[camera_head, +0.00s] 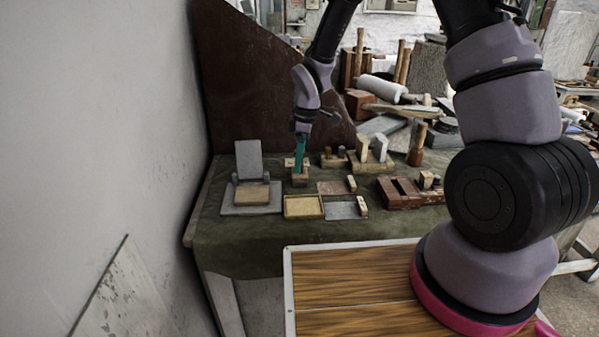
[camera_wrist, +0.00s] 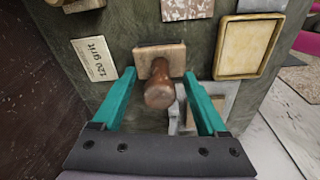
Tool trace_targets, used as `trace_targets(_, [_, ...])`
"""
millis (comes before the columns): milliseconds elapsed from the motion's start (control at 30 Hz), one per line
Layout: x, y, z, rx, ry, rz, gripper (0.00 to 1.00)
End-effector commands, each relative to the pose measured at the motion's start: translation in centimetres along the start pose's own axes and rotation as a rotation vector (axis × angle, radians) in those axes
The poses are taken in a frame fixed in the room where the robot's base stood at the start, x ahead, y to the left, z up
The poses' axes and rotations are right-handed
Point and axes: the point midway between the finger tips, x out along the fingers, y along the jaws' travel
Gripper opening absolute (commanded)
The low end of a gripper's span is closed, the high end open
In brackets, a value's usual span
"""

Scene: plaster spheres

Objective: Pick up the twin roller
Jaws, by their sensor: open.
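My gripper (camera_head: 301,158) points down over the green-covered table, and its teal fingers also show in the wrist view (camera_wrist: 160,76). It is open. Between and just beyond the fingers is a wooden block with a rounded brown knob handle (camera_wrist: 159,90); its block also shows in the head view (camera_head: 299,179). The fingers stand apart on either side of the knob, with no clear contact. I cannot tell for certain which piece is the twin roller. A wooden piece with short dark upright pegs (camera_head: 333,160) stands behind and right of my gripper.
A grey stand with an upright plate (camera_head: 249,160) is at left. A yellow tray (camera_head: 303,207) lies in front. A "120 grit" card (camera_wrist: 94,59) lies beside the knobbed block. A brick-coloured holder (camera_head: 403,193) and wood blocks stand right. A white wall (camera_head: 90,120) closes the left.

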Motion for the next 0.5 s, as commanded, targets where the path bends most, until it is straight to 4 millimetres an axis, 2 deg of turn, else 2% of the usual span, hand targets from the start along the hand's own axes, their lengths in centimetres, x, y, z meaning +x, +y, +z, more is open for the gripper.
trace_targets(267, [0.38, 0.05, 0.00, 0.001, 0.001, 0.001, 0.76])
trace_targets(467, [0.36, 0.04, 0.00, 0.001, 0.001, 0.001, 0.03])
trace_targets(500, [0.36, 0.04, 0.00, 0.001, 0.001, 0.001, 0.00])
